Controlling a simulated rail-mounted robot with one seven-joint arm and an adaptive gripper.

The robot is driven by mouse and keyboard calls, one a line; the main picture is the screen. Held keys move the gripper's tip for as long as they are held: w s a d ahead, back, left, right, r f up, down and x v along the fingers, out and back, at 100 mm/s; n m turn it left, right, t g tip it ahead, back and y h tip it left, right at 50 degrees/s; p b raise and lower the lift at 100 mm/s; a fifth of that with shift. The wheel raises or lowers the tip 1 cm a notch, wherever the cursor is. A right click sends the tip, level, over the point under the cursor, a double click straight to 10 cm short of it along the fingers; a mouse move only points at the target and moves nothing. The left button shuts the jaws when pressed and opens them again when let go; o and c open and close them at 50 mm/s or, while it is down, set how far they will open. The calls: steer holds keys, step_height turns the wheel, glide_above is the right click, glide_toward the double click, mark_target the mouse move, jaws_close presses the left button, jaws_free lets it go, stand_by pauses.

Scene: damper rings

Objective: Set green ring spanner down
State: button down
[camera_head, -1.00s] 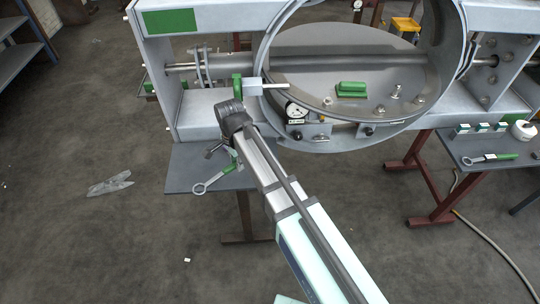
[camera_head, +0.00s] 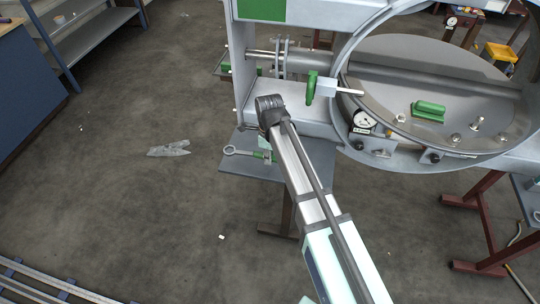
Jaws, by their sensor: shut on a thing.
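The green ring spanner shows a grey ring end (camera_head: 230,150) at the left and a short shank running right to its green handle (camera_head: 263,156). It is over the left part of a grey shelf (camera_head: 245,174) below the machine frame; I cannot tell whether it touches the shelf. My gripper (camera_head: 265,148) is shut on the spanner at its green handle. My dark wrist and arm hide most of the gripper and the handle's right end.
The machine frame (camera_head: 300,120) with a large round housing (camera_head: 350,85) stands behind and right of my arm. A green clamp-like part (camera_head: 311,88) sticks out near my wrist. Red stand legs (camera_head: 480,215) are at the right. Floor at the left is mostly clear.

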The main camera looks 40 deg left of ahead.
mark_target(269, 172)
steer(key=shift+f+b, duration=1.35)
steer(key=shift+f, duration=1.95)
steer(key=c, duration=1.3)
jaws_free()
steer(key=shift+c, duration=0.2)
steer(key=shift+o, duration=0.4)
steer(key=o, duration=0.5)
